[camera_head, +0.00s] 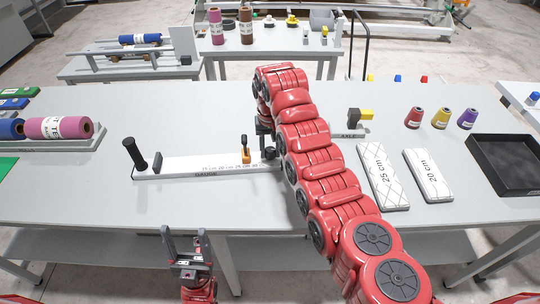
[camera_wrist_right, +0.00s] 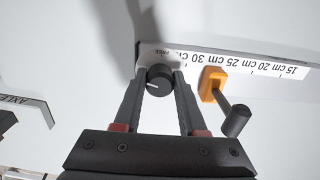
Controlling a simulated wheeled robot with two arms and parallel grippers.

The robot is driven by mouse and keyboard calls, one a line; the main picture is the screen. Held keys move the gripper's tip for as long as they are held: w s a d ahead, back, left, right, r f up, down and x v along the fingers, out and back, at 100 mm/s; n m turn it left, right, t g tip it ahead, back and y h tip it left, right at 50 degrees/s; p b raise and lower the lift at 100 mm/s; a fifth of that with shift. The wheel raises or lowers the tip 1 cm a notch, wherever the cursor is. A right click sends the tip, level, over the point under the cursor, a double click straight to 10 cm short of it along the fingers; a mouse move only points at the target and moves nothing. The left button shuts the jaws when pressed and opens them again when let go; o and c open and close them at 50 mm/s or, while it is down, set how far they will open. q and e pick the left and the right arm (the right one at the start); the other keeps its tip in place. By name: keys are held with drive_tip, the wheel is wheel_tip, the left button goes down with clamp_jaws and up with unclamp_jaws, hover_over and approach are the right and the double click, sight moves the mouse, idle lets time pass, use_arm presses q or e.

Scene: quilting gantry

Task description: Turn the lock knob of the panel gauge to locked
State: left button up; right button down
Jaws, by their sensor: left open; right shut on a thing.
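The panel gauge (camera_head: 200,166) lies on the grey table, a long white bar with a printed scale. A black handle (camera_head: 134,153) stands at its left end and an orange slider (camera_head: 245,150) sits near its right end. In the right wrist view the lock knob (camera_wrist_right: 160,80) is round and black with a pale pointer line. My right gripper (camera_wrist_right: 160,74) has a finger on each side of the knob and is shut on it. In the head view my right arm hides the knob. My left gripper (camera_head: 188,246) is open and empty, in front of the table's front edge.
An axle stand (camera_head: 352,130) with a yellow block, two quilted pads (camera_head: 384,176) (camera_head: 428,175), several thread cones (camera_head: 441,118) and a black tray (camera_head: 502,166) are right of my arm. A rack with fabric rolls (camera_head: 58,127) is at left. The table front around the gauge is clear.

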drive_tip(key=shift+n+b, duration=0.95)
drive_tip(key=shift+n, duration=0.45)
drive_tip(key=shift+c, duration=2.3)
unclamp_jaws()
drive_tip(key=shift+r, duration=0.6)
wheel_tip(320, 180, up, 8)
drive_tip(key=shift+f+b, duration=0.1)
drive_tip(key=shift+b, duration=0.35)
wheel_tip(320, 180, up, 7)
drive_tip(key=p, duration=0.7)
hover_over(270, 149)
drive_tip(key=shift+s+d+r+p, duration=0.1)
drive_tip(key=shift+r+p, duration=0.45)
drive_tip(key=shift+r, duration=0.2)
